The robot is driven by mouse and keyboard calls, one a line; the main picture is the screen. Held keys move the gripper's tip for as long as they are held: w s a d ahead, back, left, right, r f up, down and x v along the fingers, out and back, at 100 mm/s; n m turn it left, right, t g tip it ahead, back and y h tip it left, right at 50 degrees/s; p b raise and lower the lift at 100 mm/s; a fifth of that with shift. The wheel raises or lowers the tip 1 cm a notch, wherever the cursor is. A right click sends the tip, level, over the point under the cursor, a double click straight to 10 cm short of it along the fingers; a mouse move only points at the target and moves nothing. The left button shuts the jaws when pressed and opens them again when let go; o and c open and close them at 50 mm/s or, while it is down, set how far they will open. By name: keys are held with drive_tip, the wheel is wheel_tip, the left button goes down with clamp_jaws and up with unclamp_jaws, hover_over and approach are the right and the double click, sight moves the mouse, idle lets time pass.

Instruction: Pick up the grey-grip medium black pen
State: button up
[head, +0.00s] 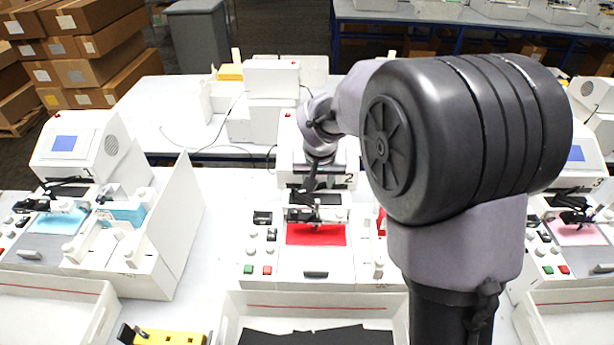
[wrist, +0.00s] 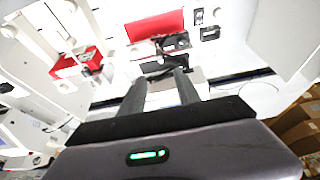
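My gripper (head: 311,184) reaches down over the back of the middle plotter (head: 340,268), near its black pen carriage (head: 318,214). In the wrist view my gripper (wrist: 160,82) has its two fingers apart, with a clear gap between them. Dark pen-like parts (wrist: 158,66) lie just beyond the fingertips, and the black carriage (wrist: 175,42) is further off. I cannot pick out the grey-grip medium pen for certain; it is too small or hidden. Nothing visible is held.
A red sheet (head: 316,235) lies on the plotter bed; it also shows in the wrist view (wrist: 155,24). Similar plotters stand at left (head: 75,150) and right. White trays (head: 50,312) line the front, with a yellow block (head: 170,338) between two of them.

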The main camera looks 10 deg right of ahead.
approach(317, 202)
drive_tip(key=x, duration=0.5)
drive_tip(key=shift+s+d+f, duration=0.1)
drive_tip(key=shift+s+f, duration=0.1)
drive_tip(key=shift+f, duration=0.1)
drive_tip(key=x, duration=0.5)
drive_tip(key=shift+w, duration=0.35)
drive_tip(key=shift+s+r, duration=0.1)
drive_tip(key=shift+s, duration=0.05)
drive_tip(key=shift+c, duration=1.3)
clamp_jaws()
